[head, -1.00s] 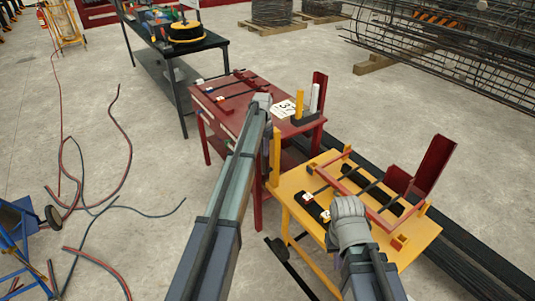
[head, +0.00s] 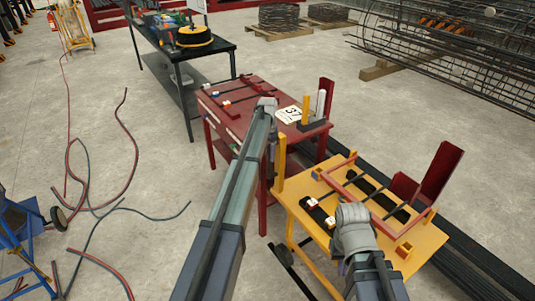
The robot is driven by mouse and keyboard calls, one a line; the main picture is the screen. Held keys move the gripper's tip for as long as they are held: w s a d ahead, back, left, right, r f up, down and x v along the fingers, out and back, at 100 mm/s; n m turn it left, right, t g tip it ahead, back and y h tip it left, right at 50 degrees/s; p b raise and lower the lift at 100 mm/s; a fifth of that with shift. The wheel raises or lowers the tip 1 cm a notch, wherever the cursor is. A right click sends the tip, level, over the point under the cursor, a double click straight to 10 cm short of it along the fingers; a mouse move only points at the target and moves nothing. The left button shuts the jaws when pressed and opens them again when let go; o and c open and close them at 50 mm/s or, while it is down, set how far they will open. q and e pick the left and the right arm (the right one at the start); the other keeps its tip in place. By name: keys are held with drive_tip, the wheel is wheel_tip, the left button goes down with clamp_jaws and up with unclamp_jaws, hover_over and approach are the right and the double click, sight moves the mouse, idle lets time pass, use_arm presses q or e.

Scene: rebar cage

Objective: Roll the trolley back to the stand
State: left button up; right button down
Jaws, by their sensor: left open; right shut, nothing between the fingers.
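The trolley is a yellow table (head: 430,240) at the lower right, close to the red stand (head: 235,98) with a small gap at its near right corner. On the trolley lie dark bars, a red frame (head: 345,175) and a tall dark red plate (head: 440,178). A yellow post (head: 281,160) rises at its left corner. My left gripper (head: 268,104) is open over the stand's right part; its fingers are mostly hidden. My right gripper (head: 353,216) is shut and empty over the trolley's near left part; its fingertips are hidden.
A number card (head: 288,115) and a small holder with upright pieces (head: 313,124) sit on the stand. A black table (head: 215,47) stands behind. Dark bars (head: 470,255) lie on the floor at right. Hoses (head: 135,170) cross the left floor beside a blue cart (head: 20,222).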

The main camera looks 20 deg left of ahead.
use_arm(q)
drive_tip(key=shift+r, duration=0.15)
wheel_tip(320, 180, up, 8)
drive_tip(key=p, duration=0.7)
drive_tip(key=shift+f+p, duration=0.2)
drive_tip(key=shift+p, duration=0.2)
drive_tip(key=s+d, duration=1.7)
drive_tip(key=s, duration=0.4)
drive_tip(key=s+d, duration=0.3)
drive_tip(key=s, duration=0.7)
drive_tip(key=s+d+n+y, duration=0.1)
drive_tip(key=s+d, duration=0.2)
drive_tip(key=s, duration=0.7)
drive_tip(key=shift+d+n, duration=0.25)
drive_tip(key=shift+n, duration=0.05)
